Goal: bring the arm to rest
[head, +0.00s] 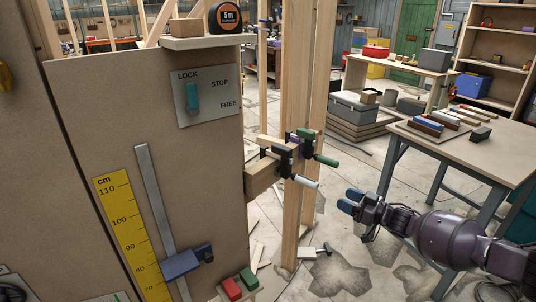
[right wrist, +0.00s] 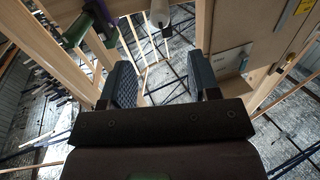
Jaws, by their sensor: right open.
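My right gripper (head: 350,200) reaches in from the right in the head view, with its blue fingertips apart. It is empty and stands in free air, right of the wooden posts and left of the table. In the right wrist view its two fingers (right wrist: 160,65) are spread with nothing between them. Two clamps, one with a green handle (head: 325,160) and one with a white handle (head: 305,182), sit at a wooden block (head: 262,175) by the post. The gripper is apart from both handles. My left gripper is not in view.
A brown panel (head: 75,140) with a lock lever plate (head: 205,95) and a yellow ruler (head: 125,225) fills the left. Wooden posts (head: 294,90) stand mid-view. A table (head: 500,150) with a tray of blocks is at the right. The floor between is partly clear.

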